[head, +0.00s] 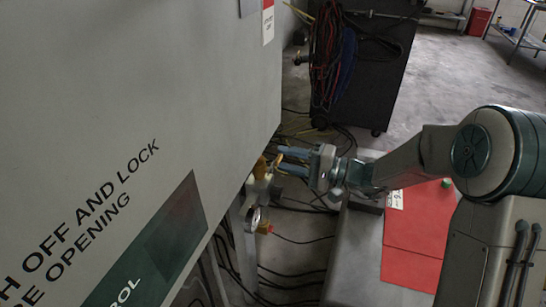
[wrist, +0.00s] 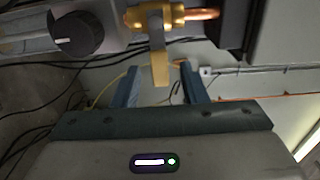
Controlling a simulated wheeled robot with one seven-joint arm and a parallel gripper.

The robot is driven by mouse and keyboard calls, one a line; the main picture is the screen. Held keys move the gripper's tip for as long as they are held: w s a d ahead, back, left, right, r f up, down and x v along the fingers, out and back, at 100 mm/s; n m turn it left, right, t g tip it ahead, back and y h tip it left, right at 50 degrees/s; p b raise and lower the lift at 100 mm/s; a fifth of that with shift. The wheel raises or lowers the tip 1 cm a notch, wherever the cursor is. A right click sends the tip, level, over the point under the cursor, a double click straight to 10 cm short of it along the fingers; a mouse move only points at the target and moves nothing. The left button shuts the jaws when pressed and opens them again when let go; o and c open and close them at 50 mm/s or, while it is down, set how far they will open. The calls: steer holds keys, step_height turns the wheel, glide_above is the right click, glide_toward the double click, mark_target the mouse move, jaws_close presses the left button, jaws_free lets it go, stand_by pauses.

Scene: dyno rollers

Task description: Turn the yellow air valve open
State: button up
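The yellow air valve (head: 261,168) is at the lower edge of the large grey cabinet in the head view, partly hidden near my fingers. In the wrist view its yellow lever (wrist: 160,70) points toward my gripper from a brass body (wrist: 155,17) on a copper pipe. My gripper (head: 279,158) is open, its two blue-grey fingers apart beside the valve. In the wrist view the lever's end lies between the fingertips of my gripper (wrist: 158,72), with a visible gap on each side. I cannot tell how deep the lever reaches between them.
The grey cabinet (head: 120,90) fills the left. A black cart (head: 365,60) with hung cables stands behind. Loose cables lie on the floor, and a red panel (head: 412,240) is beneath my arm.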

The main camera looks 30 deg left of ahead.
mark_target(281, 158)
steer(key=shift+s+a, duration=0.15)
steer(key=shift+a, duration=0.95)
steer(key=shift+s+a, duration=0.1)
steer(key=shift+a, duration=1)
steer(key=shift+c, duration=0.3)
jaws_close()
